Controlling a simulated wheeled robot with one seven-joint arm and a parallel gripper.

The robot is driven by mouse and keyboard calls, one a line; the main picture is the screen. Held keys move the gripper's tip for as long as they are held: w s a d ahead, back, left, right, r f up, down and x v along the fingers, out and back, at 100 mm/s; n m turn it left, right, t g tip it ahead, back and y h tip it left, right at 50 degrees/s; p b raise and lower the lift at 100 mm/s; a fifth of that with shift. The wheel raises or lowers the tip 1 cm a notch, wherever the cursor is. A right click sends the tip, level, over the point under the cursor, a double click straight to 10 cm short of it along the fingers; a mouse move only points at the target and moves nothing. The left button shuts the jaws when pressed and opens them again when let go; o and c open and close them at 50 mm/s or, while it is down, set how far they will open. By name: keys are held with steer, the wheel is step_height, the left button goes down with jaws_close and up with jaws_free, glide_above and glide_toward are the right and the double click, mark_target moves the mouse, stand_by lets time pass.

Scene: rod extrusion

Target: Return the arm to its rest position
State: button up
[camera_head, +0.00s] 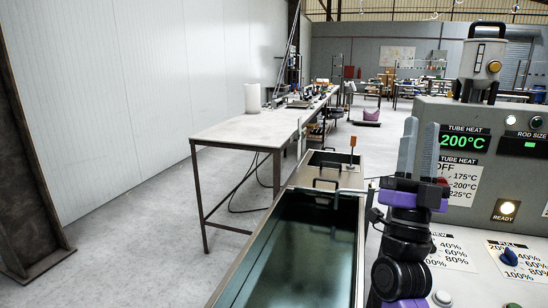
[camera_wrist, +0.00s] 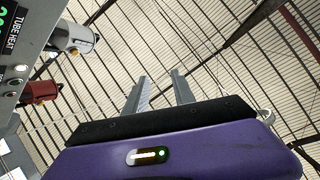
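My arm stands raised at the right in the head view, in front of the control panel. My gripper (camera_head: 419,148) points straight up, with its two grey fingers spread apart and nothing between them. In the wrist view my gripper (camera_wrist: 158,92) also shows two separated fingers with empty space between, against the roof beams. The purple gripper body fills the bottom of that view.
The control panel (camera_head: 525,185) with a lit 200°C display stands close behind and right of my arm. A water trough (camera_head: 235,284) lies left of the arm. A white-topped table (camera_head: 245,130) stands beyond it. Open floor lies at the left.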

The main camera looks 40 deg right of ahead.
steer(key=w+a+f+n+t+y+p, duration=0.15)
steer(key=a+f+n+t+y, duration=0.35)
steer(key=a+f+n+y, duration=0.5)
steer(key=w+a+f+n+t+y, duration=0.3)
steer(key=a+f+n+t+y, duration=0.2)
steer(key=a+f+n+y, duration=0.45)
steer(key=s+a+f+g+y+p, duration=0.1)
steer(key=s+a+f+g+y, duration=0.2)
steer(key=s+a+f, duration=0.3)
steer(key=s+a+f+g+y+p, duration=0.2)
steer(key=s+a+f+g+y, duration=0.2)
steer(key=s, duration=0.8)
steer(key=a+f+y, duration=0.2)
steer(key=a+f, duration=0.1)
steer(key=f, duration=0.1)
steer(key=shift+a+f, duration=0.2)
steer(key=shift+f, duration=0.1)
steer(key=shift+s, duration=0.1)
